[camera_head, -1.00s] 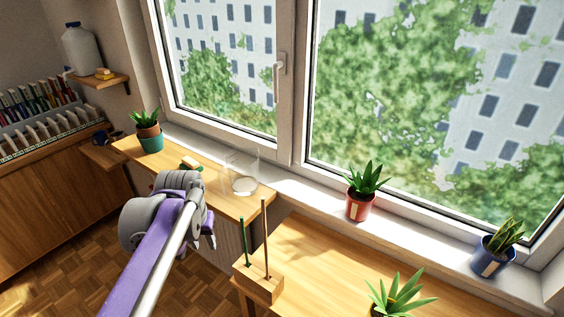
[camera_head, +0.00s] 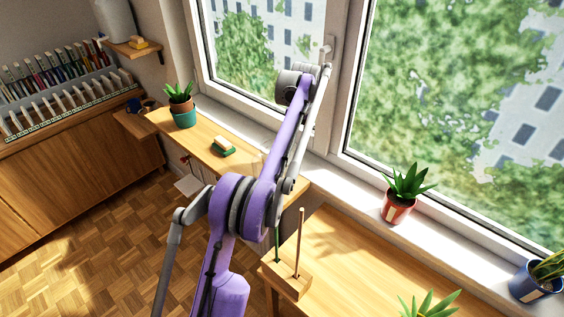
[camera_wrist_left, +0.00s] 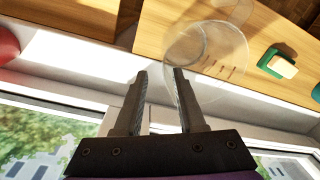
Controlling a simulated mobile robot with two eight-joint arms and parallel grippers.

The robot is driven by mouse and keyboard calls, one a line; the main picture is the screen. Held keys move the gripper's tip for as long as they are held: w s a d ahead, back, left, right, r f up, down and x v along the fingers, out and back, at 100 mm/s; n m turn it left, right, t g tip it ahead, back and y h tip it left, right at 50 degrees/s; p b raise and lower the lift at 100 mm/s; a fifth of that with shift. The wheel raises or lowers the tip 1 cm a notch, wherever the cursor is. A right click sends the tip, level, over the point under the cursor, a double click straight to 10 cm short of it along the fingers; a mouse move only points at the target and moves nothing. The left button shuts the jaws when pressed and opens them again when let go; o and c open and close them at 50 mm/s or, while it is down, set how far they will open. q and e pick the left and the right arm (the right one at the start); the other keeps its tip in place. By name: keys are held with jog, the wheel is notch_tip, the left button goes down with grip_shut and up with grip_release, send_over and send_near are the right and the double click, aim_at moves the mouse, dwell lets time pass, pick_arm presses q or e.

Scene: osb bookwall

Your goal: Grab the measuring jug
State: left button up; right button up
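The measuring jug (camera_wrist_left: 215,52) is clear and see-through, with dark scale marks and a handle at its top in the left wrist view. It stands on a wooden top by the window. My left gripper (camera_wrist_left: 160,72) is open, its two dark fingers apart. The right-hand finger in that view overlaps the jug's near side; the other is clear of it to the left. I cannot tell whether they touch. My right gripper is not in view.
A green and cream sponge (camera_head: 222,146) lies near the jug, also in the left wrist view (camera_wrist_left: 278,62). A teal-potted plant (camera_head: 183,112) stands further left, a red-potted plant (camera_head: 398,200) on the sill. A wooden block with sticks (camera_head: 287,276) is in front. The window frame is close to my arm.

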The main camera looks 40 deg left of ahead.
aim_at(293, 159)
pick_arm(q)
jog(key=f, duration=0.5)
jog(key=a+f, duration=0.1)
jog(key=f, duration=0.1)
jog(key=shift+s+f+b, duration=0.35)
jog(key=shift+f+b, duration=0.05)
jog(key=shift+d, duration=0.1)
grip_shut()
dwell(1.0)
